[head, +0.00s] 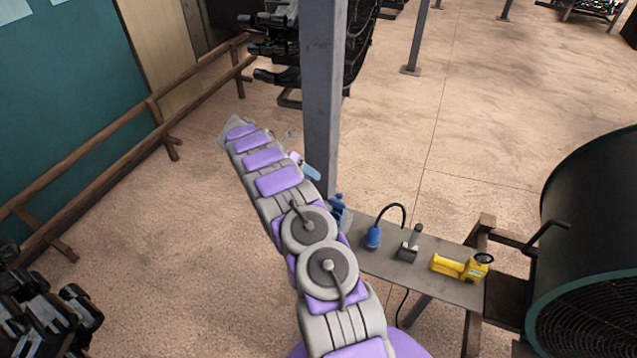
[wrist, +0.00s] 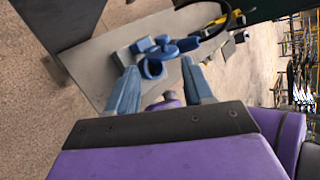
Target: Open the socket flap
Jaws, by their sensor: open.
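A blue socket (head: 338,209) stands on the left end of a narrow grey bench, beside the grey post. In the wrist view the socket (wrist: 152,68) shows a round end facing me, with blue parts behind it. I cannot tell its flap apart clearly, nor whether it is open or shut. My gripper (head: 312,172) is partly hidden behind my arm in the head view, up and left of the socket. In the wrist view its two blue fingers (wrist: 160,68) are spread apart and empty. The socket appears beyond and between the fingertips; the gap's depth is unclear.
The grey bench (head: 400,268) also bears a blue plug (head: 373,237) with a black cable, a grey-black tool (head: 410,243) and a yellow tool (head: 461,267). The post (head: 324,90) rises close to my gripper. A big dark drum fan (head: 590,260) stands at right.

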